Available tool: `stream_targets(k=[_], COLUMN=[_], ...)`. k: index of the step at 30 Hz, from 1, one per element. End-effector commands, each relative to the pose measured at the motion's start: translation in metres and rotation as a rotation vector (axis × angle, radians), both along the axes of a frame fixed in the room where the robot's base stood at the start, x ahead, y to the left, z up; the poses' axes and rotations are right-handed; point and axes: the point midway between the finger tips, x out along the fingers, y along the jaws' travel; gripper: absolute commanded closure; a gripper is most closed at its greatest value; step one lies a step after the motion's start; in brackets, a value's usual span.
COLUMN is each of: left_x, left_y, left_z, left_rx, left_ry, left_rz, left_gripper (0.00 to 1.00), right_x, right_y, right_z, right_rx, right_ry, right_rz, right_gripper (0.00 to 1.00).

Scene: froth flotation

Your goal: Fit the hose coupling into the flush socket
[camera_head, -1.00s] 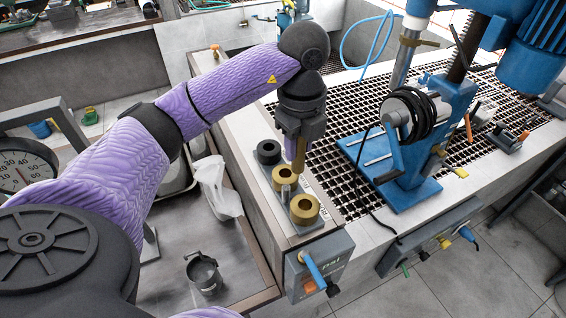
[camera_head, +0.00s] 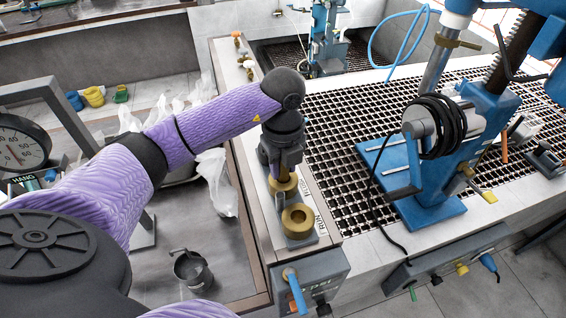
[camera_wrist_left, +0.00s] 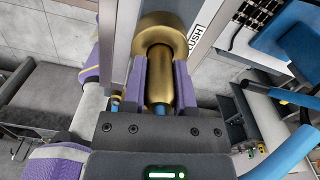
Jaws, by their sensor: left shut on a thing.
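My left gripper (camera_head: 283,168) points down over the middle brass socket (camera_head: 289,187) on the narrow ledge. In the left wrist view its purple fingers (camera_wrist_left: 160,85) are shut on the brass hose coupling (camera_wrist_left: 160,78). The coupling lines up with a wide brass socket ring (camera_wrist_left: 160,32) beside a partly cut-off label (camera_wrist_left: 207,22) that appears to read FLUSH. I cannot tell whether the coupling's tip is inside the ring. In the head view the gripper largely hides the coupling. A front brass socket (camera_head: 297,219) stands empty by a RUN label. My right gripper is not in view.
A blue stand machine (camera_head: 430,205) with a coiled black cable stands on the grating at right. A grey box with a blue lever (camera_head: 297,292) sits at the ledge's front end. A grey cup (camera_head: 192,270) and a white plastic bag (camera_head: 217,180) lie left.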

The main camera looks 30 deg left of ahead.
Motion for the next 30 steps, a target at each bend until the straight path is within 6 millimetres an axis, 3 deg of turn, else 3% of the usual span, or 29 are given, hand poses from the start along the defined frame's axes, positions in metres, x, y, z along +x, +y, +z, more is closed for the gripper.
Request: stream_targets(k=[5, 6, 11, 18, 22, 30], left_x=[0.0, 0.0, 0.0, 0.0, 0.001, 0.001], left_y=[0.0, 0.0, 0.0, 0.0, 0.0, 0.0], left_z=[-0.003, -0.003, -0.003, -0.002, 0.008, 0.076], left_rx=[0.0, 0.0, 0.0, 0.0, -0.001, 0.0], left_ry=[0.0, 0.0, 0.0, 0.0, -0.004, -0.008], left_rz=[0.0, 0.0, 0.0, 0.001, 0.001, 0.001], left_gripper=[1.0, 0.61, 0.3, 0.3, 0.3, 0.3], right_x=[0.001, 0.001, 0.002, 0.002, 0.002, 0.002], right_y=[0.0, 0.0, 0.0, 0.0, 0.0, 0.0], right_z=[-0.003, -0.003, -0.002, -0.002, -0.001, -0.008], right_rx=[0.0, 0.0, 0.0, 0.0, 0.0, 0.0], right_ry=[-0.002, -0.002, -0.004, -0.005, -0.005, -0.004], right_rz=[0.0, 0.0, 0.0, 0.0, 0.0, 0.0], right_gripper=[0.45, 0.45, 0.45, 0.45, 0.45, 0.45])
